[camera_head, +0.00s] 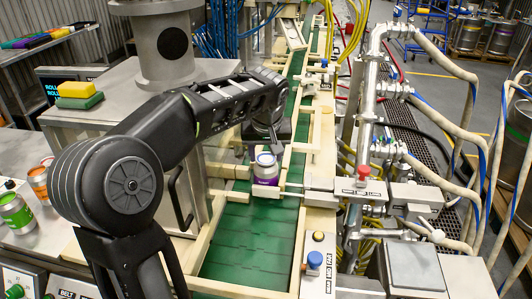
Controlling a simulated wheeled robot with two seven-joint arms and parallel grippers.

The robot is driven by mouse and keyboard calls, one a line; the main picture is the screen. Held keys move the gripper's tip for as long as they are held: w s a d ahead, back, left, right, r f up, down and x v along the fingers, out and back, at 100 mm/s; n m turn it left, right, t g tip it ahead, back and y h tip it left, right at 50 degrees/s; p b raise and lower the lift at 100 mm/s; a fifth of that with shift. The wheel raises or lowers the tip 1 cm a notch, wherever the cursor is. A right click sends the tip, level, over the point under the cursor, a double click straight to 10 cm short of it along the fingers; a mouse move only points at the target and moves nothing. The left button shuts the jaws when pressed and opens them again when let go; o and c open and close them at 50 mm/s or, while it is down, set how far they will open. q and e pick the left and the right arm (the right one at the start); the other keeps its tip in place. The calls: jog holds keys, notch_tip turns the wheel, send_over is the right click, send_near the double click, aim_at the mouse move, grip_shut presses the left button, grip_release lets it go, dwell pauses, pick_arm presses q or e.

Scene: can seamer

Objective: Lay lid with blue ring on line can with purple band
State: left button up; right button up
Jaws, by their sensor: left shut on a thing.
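The line can with the purple band (265,175) stands upright on the green conveyor belt, between the wooden rails. Its purple band and pale upper part show. My left arm comes in from the left, and my left gripper (272,143) points down just above and behind the can's top. I cannot tell whether the lid touches the can. My right gripper is not in view.
The green belt (248,245) in front of the can is clear. A metal pusher rod (308,188) reaches in from the right beside the can. Loose cans (15,211) stand on the left bench. A yellow and green sponge (78,94) lies on the machine top. Pipes and hoses crowd the right.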

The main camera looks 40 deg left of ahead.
pick_arm(q)
jog(key=shift+f, duration=0.2)
jog(key=o, duration=1.3)
jog(key=shift+r, duration=0.1)
jog(key=shift+r, duration=0.2)
jog(key=v, duration=1.2)
jog(key=shift+b, duration=0.4)
jog(key=shift+f, duration=0.15)
